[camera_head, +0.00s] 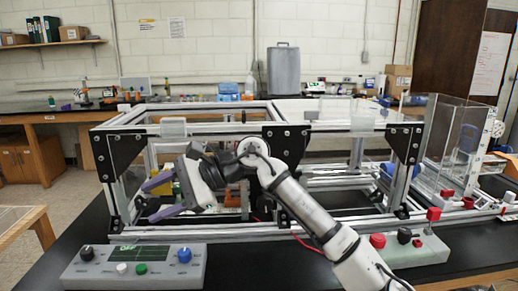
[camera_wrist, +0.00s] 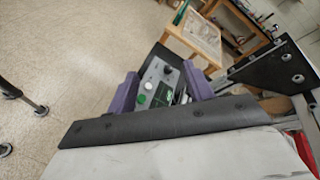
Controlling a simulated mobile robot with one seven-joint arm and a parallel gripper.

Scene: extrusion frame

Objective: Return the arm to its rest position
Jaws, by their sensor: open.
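My gripper (camera_head: 150,202) is in front of the left bay of the extrusion frame (camera_head: 225,129) in the head view. Its two purple fingers point left and are spread apart, with nothing between them. My white and grey arm reaches up from the lower right, bent at the elbow in front of the frame's middle post. In the wrist view my gripper (camera_wrist: 160,72) also shows open. The grey control box (camera_wrist: 150,72) with knobs and a green screen appears beyond the fingers, apart from them.
The control box (camera_head: 135,267) stands at the bench's front left. Another box with a red button (camera_head: 377,241) is right of my forearm. A clear-walled enclosure (camera_head: 450,145) stands at the right. A dark bench surface (camera_head: 240,265) lies bare between the boxes. Open floor is at the left.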

